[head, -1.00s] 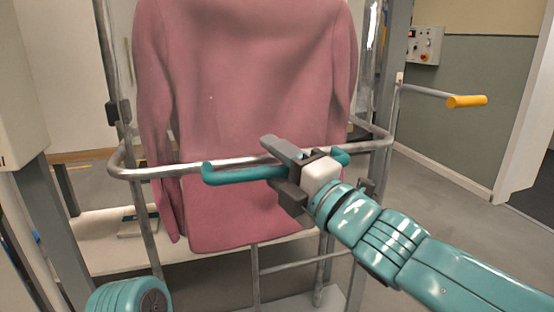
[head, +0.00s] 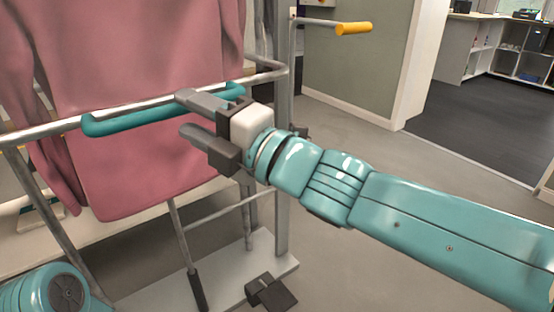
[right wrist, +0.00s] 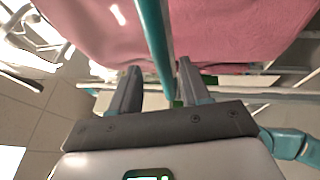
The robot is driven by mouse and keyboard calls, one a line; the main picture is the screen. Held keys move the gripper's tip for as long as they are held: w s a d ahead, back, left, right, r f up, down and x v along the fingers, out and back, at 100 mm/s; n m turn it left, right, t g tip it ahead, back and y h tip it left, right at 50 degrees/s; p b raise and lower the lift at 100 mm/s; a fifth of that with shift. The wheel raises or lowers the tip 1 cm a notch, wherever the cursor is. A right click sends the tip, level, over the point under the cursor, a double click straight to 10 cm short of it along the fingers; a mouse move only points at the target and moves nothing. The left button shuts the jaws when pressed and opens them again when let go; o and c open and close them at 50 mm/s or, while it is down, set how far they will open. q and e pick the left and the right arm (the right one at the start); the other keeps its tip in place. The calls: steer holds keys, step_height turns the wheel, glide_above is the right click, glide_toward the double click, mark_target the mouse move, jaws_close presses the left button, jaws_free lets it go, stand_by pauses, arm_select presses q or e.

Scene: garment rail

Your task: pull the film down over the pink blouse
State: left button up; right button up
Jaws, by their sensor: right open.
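The pink blouse (head: 140,70) hangs in the upper left of the head view, behind a metal bar; its top is cut off. It also fills the top of the right wrist view (right wrist: 235,35). A teal handle (head: 135,120) runs along the bar in front of the blouse. My right gripper (head: 184,114) is open at the handle's right part and hides some of it. In the right wrist view the teal handle (right wrist: 155,45) lies across the gap between the open fingers; contact cannot be told. I cannot make out the film. My left gripper is out of view.
The rail's metal bar (head: 40,131) and post (head: 283,180) stand close around the gripper. A yellow-tipped lever (head: 352,28) sticks out at the upper right. A dark pedal-like block (head: 270,292) is low at the rail's foot. Floor to the right is clear.

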steer(key=v, duration=1.2)
steer(key=shift+s+d+b, duration=0.25)
steer(key=shift+d+b, duration=0.05)
stand_by(0.3)
